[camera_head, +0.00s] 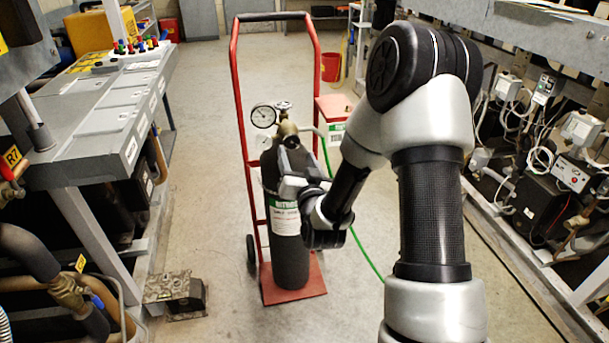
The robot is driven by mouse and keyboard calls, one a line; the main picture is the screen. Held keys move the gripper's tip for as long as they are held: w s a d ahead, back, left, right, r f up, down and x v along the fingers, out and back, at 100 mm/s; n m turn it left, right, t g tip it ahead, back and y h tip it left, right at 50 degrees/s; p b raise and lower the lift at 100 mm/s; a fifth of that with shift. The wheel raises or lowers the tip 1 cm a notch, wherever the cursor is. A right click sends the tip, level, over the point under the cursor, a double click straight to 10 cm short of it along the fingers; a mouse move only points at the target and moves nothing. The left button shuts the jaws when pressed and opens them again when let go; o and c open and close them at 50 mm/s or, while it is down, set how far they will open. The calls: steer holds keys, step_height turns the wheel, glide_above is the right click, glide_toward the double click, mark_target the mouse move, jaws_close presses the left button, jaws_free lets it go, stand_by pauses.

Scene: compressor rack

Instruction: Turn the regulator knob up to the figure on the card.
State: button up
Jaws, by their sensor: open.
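A dark gas cylinder (291,258) stands upright on a red hand truck (243,130). A brass regulator (288,130) sits at its top, with a white round gauge (263,116) at its left and a second gauge (262,141) just below. A small round handwheel or knob (283,105) shows above the brass body; I cannot tell if it is the regulator knob. My gripper (287,183) is open in front of the cylinder's upper part, below the regulator, and hides part of the cylinder. Contact cannot be told. I cannot make out a card with a readable figure.
A green hose (362,250) runs from the regulator to the floor. A grey bench (100,110) stands at left, racked equipment (545,190) at right. A small dark metal unit (175,293) lies on the floor.

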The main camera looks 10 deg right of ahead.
steer(key=s+p, duration=0.1)
steer(key=s, duration=0.8)
steer(key=shift+s, duration=0.1)
step_height(320, 180, up, 7)
steer(key=s+n+g, duration=0.2)
steer(key=n+g, duration=0.2)
steer(key=g, duration=0.2)
steer(key=s+r+g, duration=0.3)
steer(key=s+r, duration=0.1)
steer(key=s, duration=0.8)
steer(key=s+r+g, duration=0.3)
steer(key=s, duration=0.9)
step_height(320, 180, up, 25)
steer(key=p, duration=2.5)
steer(key=shift+w+p, duration=0.2)
steer(key=shift+p, duration=0.2)
